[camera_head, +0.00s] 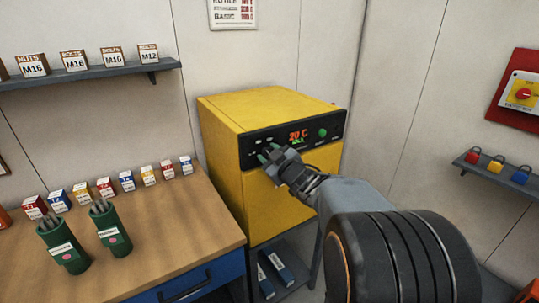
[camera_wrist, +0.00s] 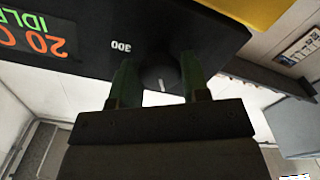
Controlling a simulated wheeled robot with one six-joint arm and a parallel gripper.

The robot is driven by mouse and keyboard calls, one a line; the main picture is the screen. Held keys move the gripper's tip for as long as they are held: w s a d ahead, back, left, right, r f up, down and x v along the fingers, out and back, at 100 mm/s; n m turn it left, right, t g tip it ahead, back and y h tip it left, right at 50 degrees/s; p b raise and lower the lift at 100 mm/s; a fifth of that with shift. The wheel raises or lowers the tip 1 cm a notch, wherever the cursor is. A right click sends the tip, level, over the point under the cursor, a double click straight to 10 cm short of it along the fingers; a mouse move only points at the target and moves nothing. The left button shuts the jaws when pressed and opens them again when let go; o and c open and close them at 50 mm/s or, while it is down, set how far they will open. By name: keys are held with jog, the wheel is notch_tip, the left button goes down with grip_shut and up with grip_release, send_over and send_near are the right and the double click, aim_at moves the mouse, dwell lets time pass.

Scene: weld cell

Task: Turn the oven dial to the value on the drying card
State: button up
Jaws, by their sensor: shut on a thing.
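The yellow oven (camera_head: 225,135) stands at the centre of the head view, with a black control panel (camera_head: 330,131) across its upper front. Its display (camera_head: 298,136) shows a reading like 20 C with a green line; in the wrist view the display (camera_wrist: 38,35) appears upside down with 20 C and IDLE. My gripper (camera_head: 267,156) is at the panel's left part. In the wrist view my gripper (camera_wrist: 160,82) is shut on the dark round dial (camera_wrist: 159,72), which has a white pointer mark. A "300" mark (camera_wrist: 121,46) shows beside it.
A wooden bench (camera_head: 160,230) at left holds two green rod holders (camera_head: 110,230) and several small boxes (camera_head: 127,181). A shelf (camera_head: 95,75) with labelled boxes hangs above. A green button (camera_head: 322,132) is right of the display. A red switch panel (camera_head: 520,90) is at far right.

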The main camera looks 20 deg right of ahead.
jog(key=o, duration=0.9)
jog(key=s+d, duration=0.1)
jog(key=s, duration=1.2)
jog(key=shift+s+d, duration=0.3)
jog(key=shift+s, duration=0.1)
